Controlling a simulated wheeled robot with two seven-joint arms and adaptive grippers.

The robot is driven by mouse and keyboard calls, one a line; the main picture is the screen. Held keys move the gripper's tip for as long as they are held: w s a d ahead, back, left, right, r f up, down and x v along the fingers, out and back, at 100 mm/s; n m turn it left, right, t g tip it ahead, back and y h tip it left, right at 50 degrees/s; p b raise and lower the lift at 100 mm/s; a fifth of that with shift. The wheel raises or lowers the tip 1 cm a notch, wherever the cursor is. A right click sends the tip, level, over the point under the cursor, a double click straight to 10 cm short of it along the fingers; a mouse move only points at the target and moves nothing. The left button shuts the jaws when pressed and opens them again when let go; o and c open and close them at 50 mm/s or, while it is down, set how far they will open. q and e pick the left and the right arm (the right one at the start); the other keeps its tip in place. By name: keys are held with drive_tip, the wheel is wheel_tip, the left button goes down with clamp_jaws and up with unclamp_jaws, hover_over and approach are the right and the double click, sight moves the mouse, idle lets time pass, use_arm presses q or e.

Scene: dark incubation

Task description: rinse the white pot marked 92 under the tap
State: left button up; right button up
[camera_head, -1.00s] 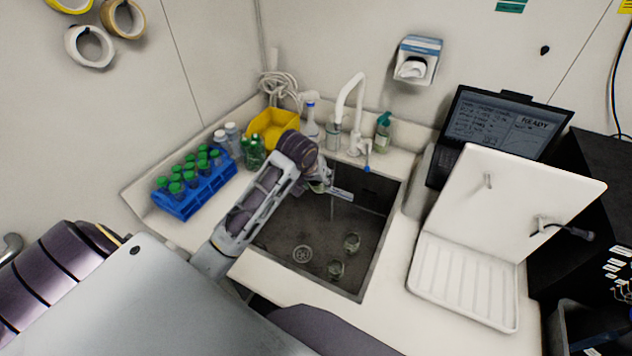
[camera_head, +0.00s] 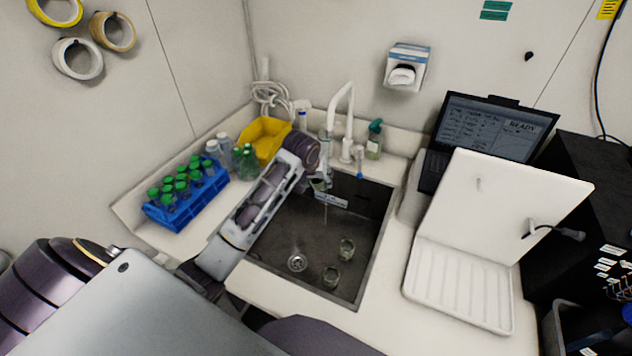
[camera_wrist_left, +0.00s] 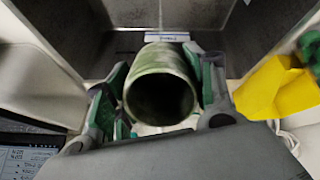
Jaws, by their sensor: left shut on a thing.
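My left gripper (camera_head: 318,181) reaches over the back part of the sink (camera_head: 302,226), below the tap (camera_head: 340,112). It is shut on a pale, green-stained pot (camera_wrist_left: 158,59), whose open round mouth shows in the left wrist view. The fingers press on both sides of the pot. No number can be read on it, and in the head view the gripper mostly hides it. A thin stream of water shows just below the gripper. My right gripper is not in view.
Two small glass jars (camera_head: 346,250) (camera_head: 331,277) stand on the sink floor near the drain (camera_head: 297,263). A blue rack (camera_head: 188,200) of green-capped tubes and a yellow bin (camera_head: 265,135) stand left of the sink. A white drying rack (camera_head: 462,286) stands to the right.

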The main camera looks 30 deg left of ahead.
use_arm(q)
drive_tip(key=w+f, duration=0.1)
drive_tip(key=w, duration=0.5)
drive_tip(key=shift+w+a+f, duration=0.15)
drive_tip(key=shift+w+a, duration=0.15)
drive_tip(key=shift+w, duration=0.1)
idle(0.3)
drive_tip(key=shift+d, duration=0.6)
idle(1.0)
drive_tip(key=shift+s+d, duration=0.15)
drive_tip(key=shift+s, duration=1.85)
drive_tip(key=shift+s+d, duration=0.15)
drive_tip(key=shift+s, duration=1.8)
drive_tip(key=s+r, duration=0.4)
drive_tip(key=s, duration=0.1)
drive_tip(key=shift+d, duration=0.25)
idle(0.4)
